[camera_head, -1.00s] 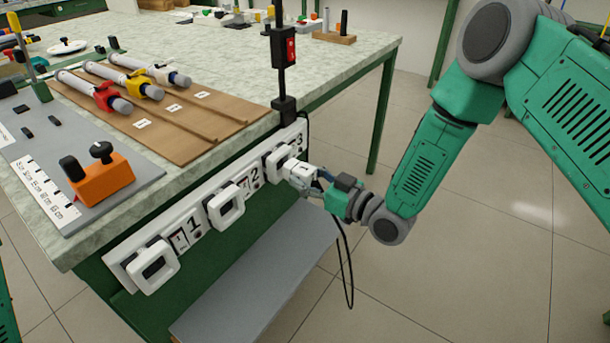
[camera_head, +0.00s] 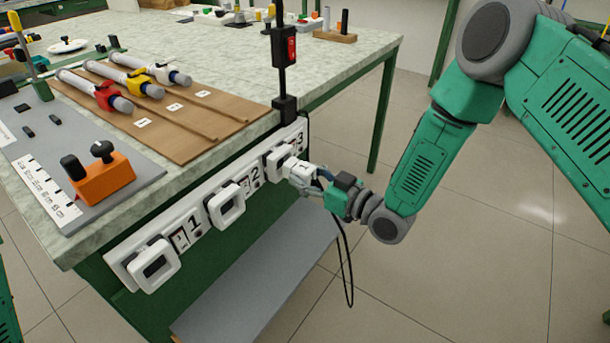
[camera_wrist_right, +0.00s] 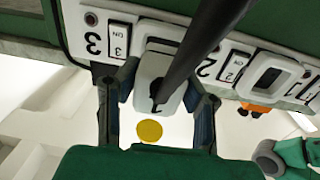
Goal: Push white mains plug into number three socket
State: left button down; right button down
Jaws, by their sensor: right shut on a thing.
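The white mains plug (camera_head: 299,172) is held by my right gripper (camera_head: 317,180) at the number three socket (camera_head: 280,158), at the right end of the white socket strip (camera_head: 207,203). In the right wrist view the plug (camera_wrist_right: 155,72) sits between the two fingers of my right gripper (camera_wrist_right: 158,97), against the strip beside the number 3 marking. Its black cable crosses the view. How deep the plug sits I cannot tell. My left gripper is not in view.
Sockets one (camera_head: 152,264) and two (camera_head: 226,204) have open white covers. A black post with a red switch (camera_head: 291,45) rises at the table edge above socket three. A grey shelf (camera_head: 262,275) lies below the strip. The floor on the right is clear.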

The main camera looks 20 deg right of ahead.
aim_at(293, 170)
jog(key=shift+b+x, duration=0.35)
jog(key=shift+x, duration=1.15)
jog(key=c, duration=1)
grip_release()
jog(key=shift+o, duration=0.2)
jog(key=v, duration=1.1)
jog(key=shift+s+d, duration=0.2)
jog(key=shift+s, duration=0.2)
jog(key=shift+f, duration=0.1)
